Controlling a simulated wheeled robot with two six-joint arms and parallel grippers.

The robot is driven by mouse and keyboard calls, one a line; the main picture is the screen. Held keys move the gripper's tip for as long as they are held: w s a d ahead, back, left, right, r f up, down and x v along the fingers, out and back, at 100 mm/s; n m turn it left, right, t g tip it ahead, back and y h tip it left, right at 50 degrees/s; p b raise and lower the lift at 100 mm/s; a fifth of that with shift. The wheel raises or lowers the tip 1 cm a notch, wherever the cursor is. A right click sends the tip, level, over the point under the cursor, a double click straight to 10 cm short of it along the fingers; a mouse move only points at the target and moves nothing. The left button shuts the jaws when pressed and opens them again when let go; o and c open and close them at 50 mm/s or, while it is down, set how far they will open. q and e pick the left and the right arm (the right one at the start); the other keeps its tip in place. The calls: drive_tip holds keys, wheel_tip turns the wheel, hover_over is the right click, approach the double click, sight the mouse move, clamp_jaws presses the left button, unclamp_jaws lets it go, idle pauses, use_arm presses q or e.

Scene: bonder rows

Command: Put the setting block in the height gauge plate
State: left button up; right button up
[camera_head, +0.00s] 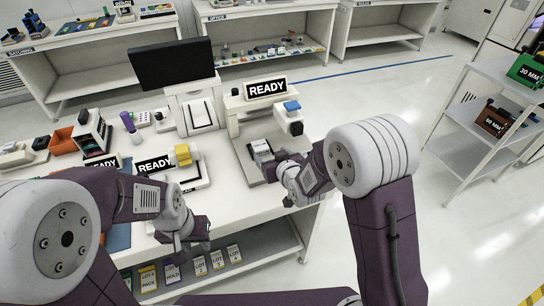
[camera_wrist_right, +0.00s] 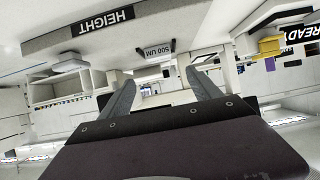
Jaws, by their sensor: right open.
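The setting block is a small pale block (camera_head: 261,148) in the head view. In the right wrist view, which is upside down, a block labelled 500 UM (camera_wrist_right: 157,50) shows beyond the fingertips. The height gauge plate (camera_head: 246,165) is a grey base under the READY gauge; its edge marked HEIGHT (camera_wrist_right: 106,18) shows in the wrist view. The block appears to stand at the plate; whether it is seated is unclear. My right gripper (camera_wrist_right: 158,80) is open and empty, its fingers apart just short of the block. My left gripper (camera_head: 190,240) hangs low over the bench front, fingers unclear.
The gauge head with a blue top (camera_head: 292,107) stands behind the block. A yellow-topped station (camera_head: 183,154) and a dark monitor (camera_head: 172,64) are to the left. A shelf with green and brown boxes (camera_head: 494,121) stands right. The white bench front (camera_head: 235,205) is bare.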

drive_tip(key=shift+s+r, duration=0.1)
drive_tip(key=shift+s, duration=0.1)
drive_tip(key=shift+d, duration=0.1)
drive_tip(key=s+d+f+g, duration=0.1)
drive_tip(key=s+d+f+g+h, duration=0.1)
drive_tip(key=d, duration=0.1)
drive_tip(key=s+d+m, duration=0.1)
drive_tip(key=s+d, duration=0.1)
drive_tip(key=shift+d+f+g+h, duration=0.2)
drive_tip(key=shift+f+g+h, duration=0.2)
drive_tip(key=s+d+m+g+h+p, duration=0.1)
drive_tip(key=s+d+g, duration=0.3)
drive_tip(key=s, duration=0.6)
drive_tip(key=s+d+m+g+h+p, duration=0.1)
drive_tip(key=s+d+g, duration=0.3)
drive_tip(key=s, duration=0.6)
drive_tip(key=shift+s+d+f+m+p, duration=0.15)
drive_tip(key=shift+s+d+m+p, duration=0.15)
drive_tip(key=shift+d+m+p, duration=0.15)
